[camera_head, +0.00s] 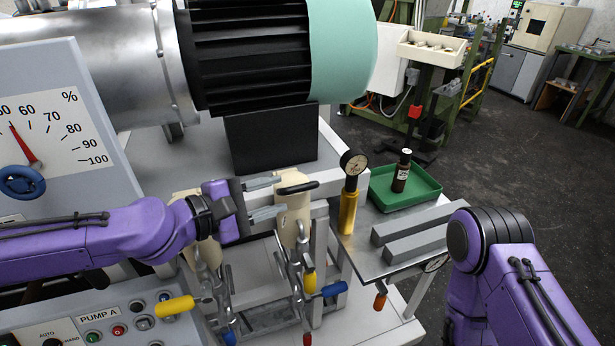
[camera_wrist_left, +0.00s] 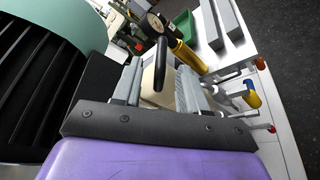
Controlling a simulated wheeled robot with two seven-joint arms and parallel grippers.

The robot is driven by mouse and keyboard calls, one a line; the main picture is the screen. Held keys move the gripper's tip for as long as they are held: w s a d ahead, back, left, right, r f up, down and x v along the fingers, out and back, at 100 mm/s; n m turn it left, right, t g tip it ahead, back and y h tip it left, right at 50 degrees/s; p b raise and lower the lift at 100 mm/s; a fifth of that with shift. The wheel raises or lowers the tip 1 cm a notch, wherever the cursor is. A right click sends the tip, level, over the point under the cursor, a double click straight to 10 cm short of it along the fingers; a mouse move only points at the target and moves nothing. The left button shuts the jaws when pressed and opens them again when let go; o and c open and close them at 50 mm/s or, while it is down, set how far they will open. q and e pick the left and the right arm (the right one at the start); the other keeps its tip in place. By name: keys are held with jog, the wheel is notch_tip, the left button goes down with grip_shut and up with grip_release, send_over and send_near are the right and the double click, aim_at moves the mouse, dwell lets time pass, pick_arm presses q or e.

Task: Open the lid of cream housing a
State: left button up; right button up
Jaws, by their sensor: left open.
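Two cream housings stand on the frame below the big motor; I cannot tell by a label which is housing a. The right-hand cream housing (camera_head: 291,226) has a black handle (camera_head: 298,187) on its top. The other cream housing (camera_head: 205,252) is mostly hidden behind my left wrist. My left gripper (camera_head: 275,197) is open, its two grey fingers pointing right at the top of the right-hand housing. In the left wrist view the black handle (camera_wrist_left: 161,62) shows between the spread fingers, with cream surface behind; I cannot tell whether they touch. My right gripper is out of view.
A yellow-handled gauge (camera_head: 348,212) stands just right of the housing. A green tray (camera_head: 420,190) with a brown bottle (camera_head: 401,172) and grey bars (camera_head: 415,233) lie on the side table. Valves and levers (camera_head: 308,283) crowd below. The motor (camera_head: 250,50) overhangs behind.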

aim_at(306, 186)
pick_arm(q)
jog(key=x, duration=0.8)
jog(key=shift+w+f+p, duration=0.15)
jog(key=shift+p, duration=0.25)
jog(key=shift+d, duration=0.25)
jog(key=shift+w, duration=0.1)
grip_shut()
